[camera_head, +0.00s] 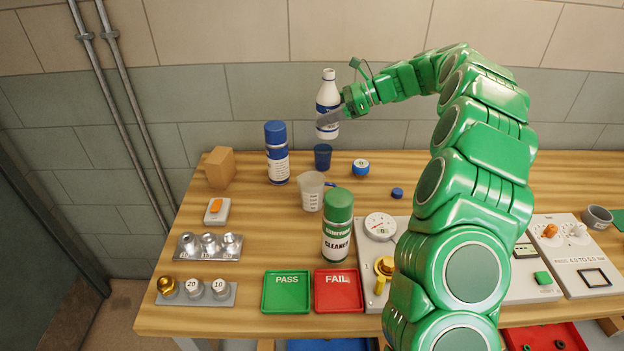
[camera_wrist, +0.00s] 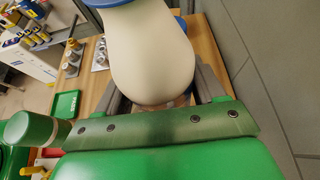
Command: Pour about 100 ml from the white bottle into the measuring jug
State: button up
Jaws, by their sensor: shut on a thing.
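The white bottle (camera_head: 328,92) has a blue label and is held upright in the air above the back of the bench. My gripper (camera_head: 329,117) is shut on its lower part. In the wrist view the bottle (camera_wrist: 150,50) fills the space between the two fingers of my gripper (camera_wrist: 160,85).
A blue cup (camera_head: 322,156) stands behind the jug, a blue-capped spray can (camera_head: 277,152) to its left, and a green cleaner can (camera_head: 338,226) in front. The wall is close behind.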

aim_at(327, 138)
notch_tip(327, 138, down, 15)
jog(key=shift+a+f, duration=0.1)
jog(key=shift+a, duration=0.05)
dwell(0.4)
jog(key=r+n+t+h, duration=0.1)
jog(key=r+n+t, duration=0.1)
jog(key=w+r+n+t+h, duration=0.1)
jog(key=r+n+t, duration=0.1)
jog(key=r+n+t+h, duration=0.1)
jog(key=n+t, duration=0.1)
jog(key=t, duration=0.1)
jog(key=shift+w+d+r+n+h, duration=0.3)
jog(key=shift+w+r+n, duration=0.05)
jog(key=shift+r+n, duration=0.05)
jog(key=shift+f+n+t, duration=1)
jog(key=shift+f+t, duration=0.2)
jog(key=shift+f, duration=0.15)
dwell(0.3)
